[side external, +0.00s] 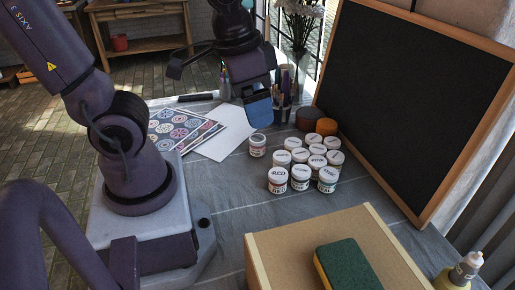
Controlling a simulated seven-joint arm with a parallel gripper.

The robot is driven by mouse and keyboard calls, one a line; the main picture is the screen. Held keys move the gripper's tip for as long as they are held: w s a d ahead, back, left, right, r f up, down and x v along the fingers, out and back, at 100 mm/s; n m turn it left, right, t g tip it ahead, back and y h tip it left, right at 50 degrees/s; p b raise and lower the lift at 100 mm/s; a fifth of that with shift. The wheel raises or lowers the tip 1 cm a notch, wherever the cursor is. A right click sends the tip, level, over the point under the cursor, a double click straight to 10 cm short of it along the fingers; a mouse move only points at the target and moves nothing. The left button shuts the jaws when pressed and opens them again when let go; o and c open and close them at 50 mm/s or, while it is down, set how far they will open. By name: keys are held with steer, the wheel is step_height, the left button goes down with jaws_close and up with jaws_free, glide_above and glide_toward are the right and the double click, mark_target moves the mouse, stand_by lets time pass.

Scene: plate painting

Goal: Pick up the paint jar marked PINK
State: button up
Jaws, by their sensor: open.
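Several white-lidded paint jars (300,177) stand upright in a group on the grey cloth-covered table. One jar in the front row has a lid that reads RED (278,180). Another jar (257,146) stands apart to the left of the group. The other lid labels are too small to read surely, so I cannot tell which jar is marked PINK. My gripper (257,106) is above the far part of the table, behind and left of the jars, open and apart from them. Its fingertips are hard to make out.
A cardboard box (285,250) with a green and yellow sponge (347,265) stands in front. A framed blackboard (425,95) rises at the right. Patterned sheets (180,127) and white paper (222,138) lie left of the jars. Round orange and dark items (327,126) sit behind them.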

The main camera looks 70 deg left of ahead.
mark_target(256, 143)
steer(key=a+f+m+y, duration=0.6)
steer(key=f, duration=0.2)
steer(key=a+f+m+y, duration=0.6)
steer(key=f+m, duration=0.1)
steer(key=f, duration=0.1)
steer(key=a+f+m+y, duration=0.6)
steer(key=f, duration=0.2)
steer(key=shift+s+a+m, duration=0.3)
steer(key=shift+s+m, duration=0.1)
steer(key=w+f+m+t, duration=0.1)
steer(key=t, duration=0.1)
steer(key=w+m+t+h, duration=0.1)
steer(key=w+t, duration=0.1)
steer(key=w+d+f+m+t+h, duration=0.1)
steer(key=w, duration=0.1)
steer(key=shift+f+m+t, duration=0.3)
steer(key=shift+f+t, duration=0.05)
steer(key=shift+t, duration=0.05)
steer(key=shift+w+a, duration=0.25)
steer(key=shift+a, duration=0.1)
steer(key=x, duration=0.6)
steer(key=shift+w+a, duration=0.2)
steer(key=shift+a, duration=0.15)
steer(key=c, duration=1.1)
